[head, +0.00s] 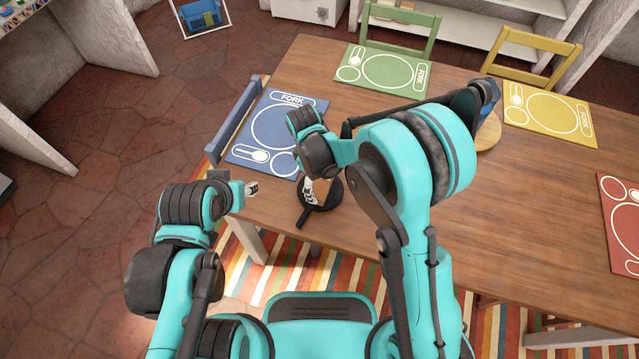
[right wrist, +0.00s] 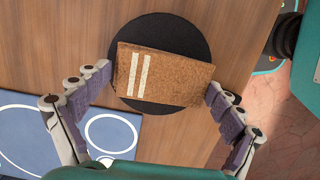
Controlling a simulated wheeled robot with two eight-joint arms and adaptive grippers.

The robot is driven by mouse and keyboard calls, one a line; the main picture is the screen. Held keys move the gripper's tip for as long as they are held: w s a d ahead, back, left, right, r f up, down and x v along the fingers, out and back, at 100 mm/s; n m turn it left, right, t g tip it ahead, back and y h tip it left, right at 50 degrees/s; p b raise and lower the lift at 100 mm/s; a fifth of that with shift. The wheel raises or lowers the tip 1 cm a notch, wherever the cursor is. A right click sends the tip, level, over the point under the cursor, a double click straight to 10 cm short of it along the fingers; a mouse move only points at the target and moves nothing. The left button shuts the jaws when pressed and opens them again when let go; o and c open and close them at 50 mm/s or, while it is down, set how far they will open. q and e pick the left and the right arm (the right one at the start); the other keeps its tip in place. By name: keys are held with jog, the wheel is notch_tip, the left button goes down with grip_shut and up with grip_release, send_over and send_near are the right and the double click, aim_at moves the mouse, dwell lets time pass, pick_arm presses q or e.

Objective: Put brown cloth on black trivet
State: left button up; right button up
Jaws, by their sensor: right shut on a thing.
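The brown cloth (right wrist: 165,75), with two white stripes, lies flat between the fingers of my right gripper (right wrist: 155,105). It is over the round black trivet (right wrist: 160,23), which shows as a dark rim around it. I cannot tell whether the cloth touches the trivet. In the head view the trivet (head: 330,201) is near the front edge of the table, with my right gripper (head: 318,190) above it, partly hiding the cloth. My left gripper (head: 252,188) is left of the trivet by the table's front left corner; its fingers are too small to read.
A blue placemat (head: 262,135) lies behind and left of the trivet on the wooden table (head: 480,220). Green (head: 385,72), yellow (head: 550,112) and red (head: 622,215) placemats lie farther off. A round wooden board (head: 488,136) is partly behind my right arm. The table's middle right is clear.

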jog(key=shift+f, duration=0.2)
jog(key=o, duration=1)
jog(key=shift+r, duration=0.15)
jog(key=shift+r, duration=0.3)
notch_tip(320, 180, up, 12)
jog(key=a+p, duration=0.1)
jog(key=p, duration=0.3)
jog(key=shift+w+a+f+p, duration=0.25)
jog(key=shift+a+p, duration=0.1)
